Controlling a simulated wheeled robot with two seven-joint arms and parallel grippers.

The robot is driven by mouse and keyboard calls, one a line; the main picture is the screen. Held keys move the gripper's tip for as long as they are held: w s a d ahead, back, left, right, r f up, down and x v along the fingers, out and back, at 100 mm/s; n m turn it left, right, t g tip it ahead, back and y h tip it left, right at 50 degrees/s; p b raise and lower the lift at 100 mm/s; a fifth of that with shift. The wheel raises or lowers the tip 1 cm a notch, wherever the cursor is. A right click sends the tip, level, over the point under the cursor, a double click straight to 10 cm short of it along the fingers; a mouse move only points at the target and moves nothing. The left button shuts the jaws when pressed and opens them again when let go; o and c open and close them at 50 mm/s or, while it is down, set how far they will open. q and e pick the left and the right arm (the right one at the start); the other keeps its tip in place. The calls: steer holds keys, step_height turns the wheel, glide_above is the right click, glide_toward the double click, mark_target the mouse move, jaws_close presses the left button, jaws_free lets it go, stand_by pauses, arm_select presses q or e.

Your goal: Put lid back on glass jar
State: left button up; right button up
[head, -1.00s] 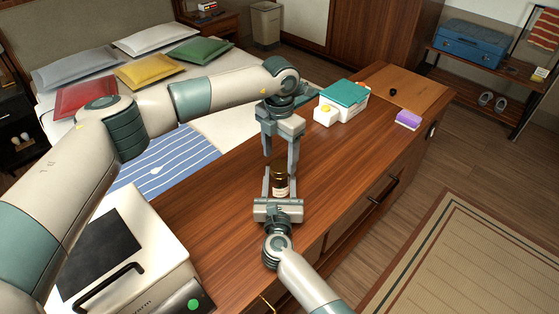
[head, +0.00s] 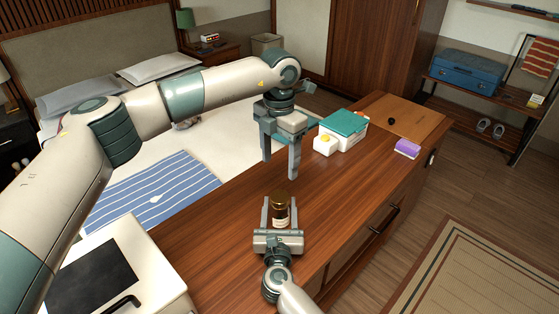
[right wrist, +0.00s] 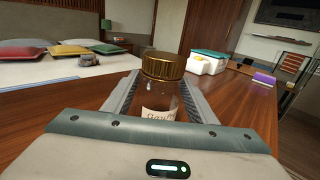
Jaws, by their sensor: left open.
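The glass jar (head: 281,217) stands upright on the wooden counter, with a label on its front. In the right wrist view the jar (right wrist: 160,104) is clear glass with a gold lid (right wrist: 163,65) sitting level on its top. The lid also shows in the head view (head: 281,198). My right gripper (head: 280,205) has one finger on each side of the jar and appears closed on its body. My left gripper (head: 279,168) is open and empty, fingers pointing down, above the counter beyond the jar and apart from the lid.
A white box with a teal top (head: 345,123), a small white container with a yellow spot (head: 324,145) and a purple block (head: 407,148) are farther along the counter (head: 235,240). A white appliance (head: 130,250) is at left. The counter right of the jar is clear.

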steer(key=shift+o, duration=1.3)
steer(key=shift+s, duration=0.2)
arm_select(q)
step_height(320, 180, down, 4)
steer(key=b, duration=0.3)
steer(key=shift+r+b, duration=0.15)
steer(key=shift+b, duration=0.2)
arm_select(e)
steer(key=s, duration=1.5)
steer(key=shift+s+a+f, duration=0.1)
steer(key=shift+s+a, duration=0.15)
steer(key=shift+s, duration=0.75)
arm_select(q)
steer(key=shift+s, duration=0.1)
